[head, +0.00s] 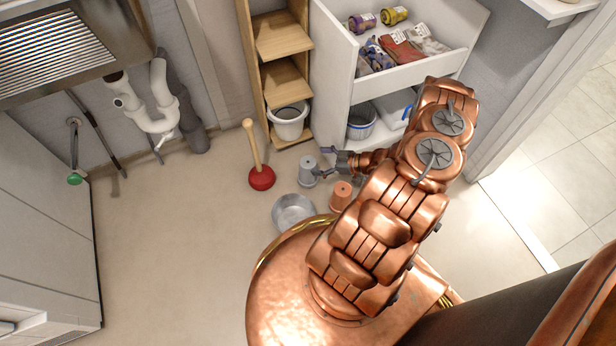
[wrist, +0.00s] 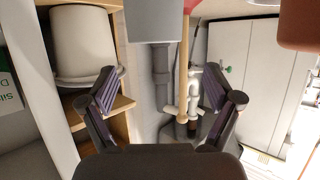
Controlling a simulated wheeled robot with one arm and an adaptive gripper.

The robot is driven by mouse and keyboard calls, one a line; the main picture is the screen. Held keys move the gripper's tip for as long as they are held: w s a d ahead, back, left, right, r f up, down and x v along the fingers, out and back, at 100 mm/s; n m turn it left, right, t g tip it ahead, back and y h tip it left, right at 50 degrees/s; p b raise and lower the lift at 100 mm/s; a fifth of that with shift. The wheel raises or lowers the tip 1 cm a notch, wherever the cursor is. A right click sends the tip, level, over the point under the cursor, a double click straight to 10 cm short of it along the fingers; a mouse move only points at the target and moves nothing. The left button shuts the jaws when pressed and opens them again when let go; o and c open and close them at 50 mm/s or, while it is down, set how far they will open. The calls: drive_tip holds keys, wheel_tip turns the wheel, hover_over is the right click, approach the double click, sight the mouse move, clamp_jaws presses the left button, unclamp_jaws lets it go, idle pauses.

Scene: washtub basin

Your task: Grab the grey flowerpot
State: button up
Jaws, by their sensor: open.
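The grey flowerpot (head: 306,172) stands on the floor in the head view, between the red plunger and an orange flowerpot (head: 341,194). My gripper (head: 321,161) is just right of the grey pot, with its fingers pointing left towards it. In the wrist view the grey pot (wrist: 154,20) is at the top centre, cut off by the picture edge. My gripper (wrist: 163,80) shows there with its two fingers spread wide and nothing between them.
A red plunger (head: 262,178) and a metal basin (head: 293,212) stand close by. A wooden shelf (head: 285,73) holds a white bucket (head: 289,121). A white cabinet (head: 336,82) stands behind my arm. The floor at left is clear.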

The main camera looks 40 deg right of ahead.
sight(302, 163)
wheel_tip(302, 163, down, 2)
drive_tip(key=shift+f+b, duration=0.25)
drive_tip(key=shift+b, duration=0.5)
drive_tip(key=shift+w+a+f, duration=0.1)
drive_tip(key=shift+w, duration=0.05)
drive_tip(key=shift+b+x, duration=1.5)
drive_tip(key=shift+x, duration=2.05)
drive_tip(key=shift+w+d, duration=0.15)
drive_tip(key=shift+d, duration=0.05)
clamp_jaws()
